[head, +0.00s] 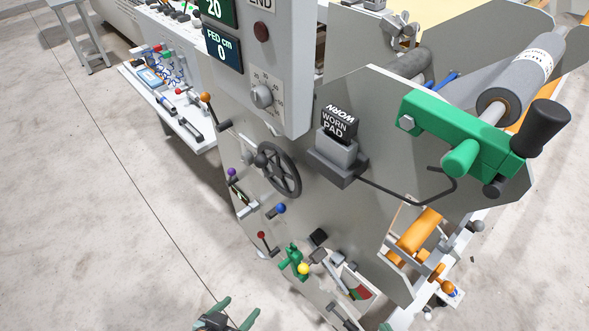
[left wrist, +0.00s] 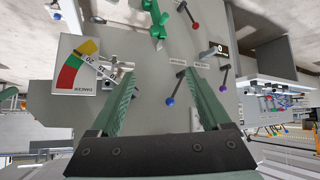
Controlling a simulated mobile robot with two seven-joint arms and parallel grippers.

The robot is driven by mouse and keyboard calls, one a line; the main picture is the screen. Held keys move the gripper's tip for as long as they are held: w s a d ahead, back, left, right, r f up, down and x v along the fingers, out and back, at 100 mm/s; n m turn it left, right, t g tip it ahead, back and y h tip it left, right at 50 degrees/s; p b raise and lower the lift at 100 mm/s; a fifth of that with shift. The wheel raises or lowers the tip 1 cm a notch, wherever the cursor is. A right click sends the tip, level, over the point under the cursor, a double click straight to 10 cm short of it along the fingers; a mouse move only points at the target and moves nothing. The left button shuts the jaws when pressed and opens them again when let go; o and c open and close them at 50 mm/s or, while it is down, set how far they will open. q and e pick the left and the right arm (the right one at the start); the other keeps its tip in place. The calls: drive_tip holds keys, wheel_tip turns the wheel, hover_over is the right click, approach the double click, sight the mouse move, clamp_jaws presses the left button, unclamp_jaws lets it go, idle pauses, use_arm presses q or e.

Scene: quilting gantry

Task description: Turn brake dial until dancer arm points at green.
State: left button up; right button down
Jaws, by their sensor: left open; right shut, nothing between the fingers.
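A round grey dial (head: 262,95) with numbers around it is on the front of the control box in the head view; I cannot read its setting. A gauge marked DANCER (left wrist: 72,78) in the left wrist view has red and yellow zones. My left gripper (head: 235,310) is at the bottom of the head view, well below the dial. Its open fingers (left wrist: 160,75) are empty before the panel. My right gripper (head: 386,327) barely shows at the bottom edge.
A black handwheel (head: 278,169), a block marked WORN PAD (head: 340,125) and a green clamp (head: 295,262) stick out from the side plate. A blue-knobbed lever (left wrist: 171,101) shows between my left fingers.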

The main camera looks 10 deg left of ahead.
use_arm(q)
drive_tip(key=w+a+r+t+h+b, duration=0.2)
drive_tip(key=w+a+r+t+b, duration=0.25)
drive_tip(key=w+a+r, duration=1.05)
wheel_tip(320, 180, up, 10)
drive_tip(key=w+d+m+t+h+b, duration=0.1)
drive_tip(key=m+h+b, duration=0.1)
drive_tip(key=b, duration=0.1)
drive_tip(key=m+h+b, duration=0.2)
drive_tip(key=m+h, duration=0.2)
drive_tip(key=h, duration=0.1)
approach(256, 98)
drive_tip(key=v, duration=0.4)
drive_tip(key=shift+g, duration=0.25)
drive_tip(key=p+x, duration=0.2)
drive_tip(key=x, duration=0.1)
drive_tip(key=p+x, duration=0.1)
drive_tip(key=x, duration=0.3)
drive_tip(key=p+x, duration=0.2)
drive_tip(key=x, duration=0.2)
drive_tip(key=shift+w+r+p, duration=0.2)
drive_tip(key=shift+r+p, duration=0.1)
drive_tip(key=shift+w+d, duration=0.45)
drive_tip(key=shift+w, duration=0.05)
